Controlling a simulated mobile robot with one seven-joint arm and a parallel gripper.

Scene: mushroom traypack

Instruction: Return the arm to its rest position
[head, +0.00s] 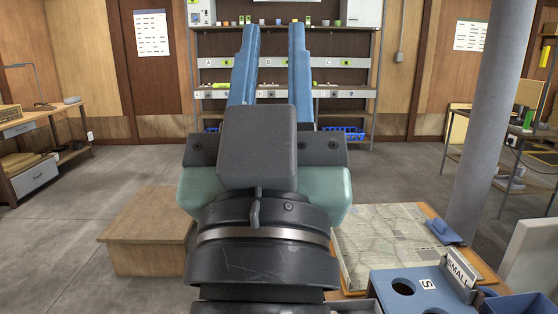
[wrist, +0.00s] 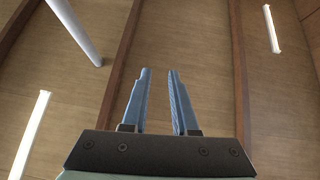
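My gripper (head: 272,75) fills the middle of the head view, raised in front of my body with its two blue fingers pointing away and up. The fingers stand apart with a clear gap and nothing between them. In the wrist view, my gripper (wrist: 159,75) is also open and empty, with only the wooden ceiling (wrist: 190,40) behind it. The dark wrist housing hides part of the floor and the middle of the far shelf.
A blue block (head: 385,290) with round holes and a "SMALL" sign (head: 460,268) stand at lower right near a map-covered table (head: 385,235). A grey pillar (head: 487,130) rises at right. A wooden box (head: 150,228) sits at left. Shelving (head: 345,62) stands at the back.

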